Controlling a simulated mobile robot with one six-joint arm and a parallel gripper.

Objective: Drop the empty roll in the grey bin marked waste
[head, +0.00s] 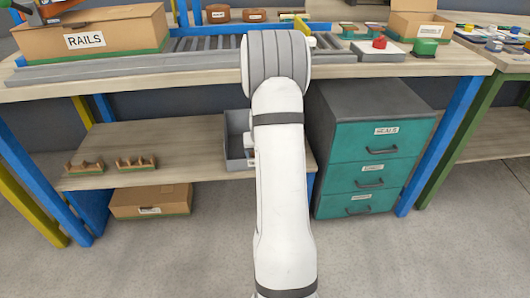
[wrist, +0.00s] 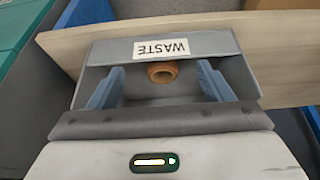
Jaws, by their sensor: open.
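The grey bin (wrist: 215,44) fills the middle of the wrist view, with a white label reading WASTE, upside down there. In the head view the bin (head: 234,140) stands on the lower shelf, partly hidden by my arm. My gripper (wrist: 160,76) is over the bin, its two blue fingers spread wide. The empty roll (wrist: 162,71), a short brown ring, shows between the fingers with a gap on either side, inside the bin's outline. I cannot tell whether it rests on the bin floor. My gripper is hidden in the head view.
The lower shelf (head: 190,140) holds wooden racks (head: 137,162) left of the bin. A teal drawer cabinet (head: 375,145) stands close on the right. The bench top (head: 210,75) overhangs the shelf, with a RAILS box (head: 90,35) on it.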

